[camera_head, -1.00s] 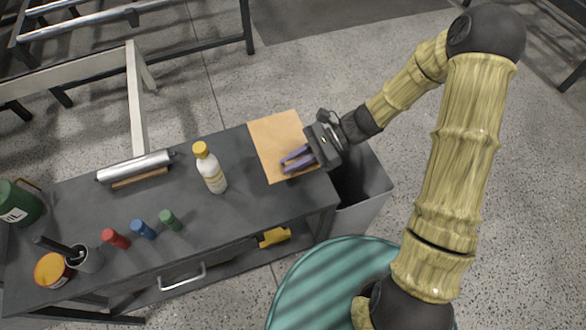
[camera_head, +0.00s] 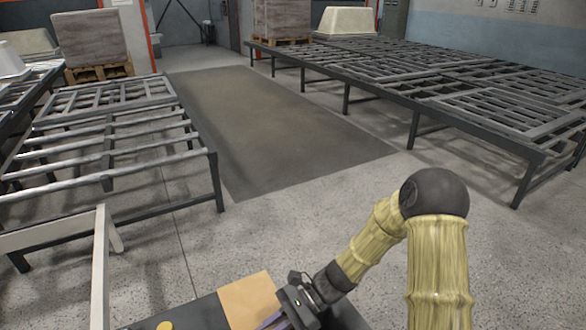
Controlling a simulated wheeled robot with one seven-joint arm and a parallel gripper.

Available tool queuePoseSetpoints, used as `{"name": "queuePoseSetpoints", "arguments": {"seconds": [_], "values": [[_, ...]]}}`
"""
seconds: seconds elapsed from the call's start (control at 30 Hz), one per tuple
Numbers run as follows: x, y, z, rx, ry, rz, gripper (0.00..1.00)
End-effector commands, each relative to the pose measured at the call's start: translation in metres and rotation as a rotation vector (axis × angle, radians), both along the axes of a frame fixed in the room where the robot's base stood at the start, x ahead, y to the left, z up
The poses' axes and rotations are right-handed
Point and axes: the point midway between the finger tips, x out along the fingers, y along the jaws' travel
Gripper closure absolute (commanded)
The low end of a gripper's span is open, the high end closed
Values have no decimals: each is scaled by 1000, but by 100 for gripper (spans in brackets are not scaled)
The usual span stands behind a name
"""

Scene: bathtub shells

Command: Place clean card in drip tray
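A flat tan sheet, which looks like the card (camera_head: 246,299), lies on the dark bench top at the bottom of the view, its lower part cut off by the frame. My gripper (camera_head: 271,320) is at the card's right side, with its purple fingers over the card and partly cut off by the bottom edge. The fingers stood apart a moment ago, and the gripper appears empty. I cannot tell whether they touch the card. No drip tray can be made out in this view.
A pale frame (camera_head: 101,262) stands at left.

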Motion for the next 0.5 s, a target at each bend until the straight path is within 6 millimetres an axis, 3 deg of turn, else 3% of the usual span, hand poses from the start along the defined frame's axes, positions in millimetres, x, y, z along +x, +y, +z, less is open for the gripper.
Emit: {"name": "queuePoseSetpoints", "arguments": {"seconds": [0.17, 0.27, 0.5], "values": [[17, -14, 7, -2, 3, -106, 100], [38, -32, 12, -2, 5, -240, 100], [91, -107, 11, -2, 9, -661, 100]]}}
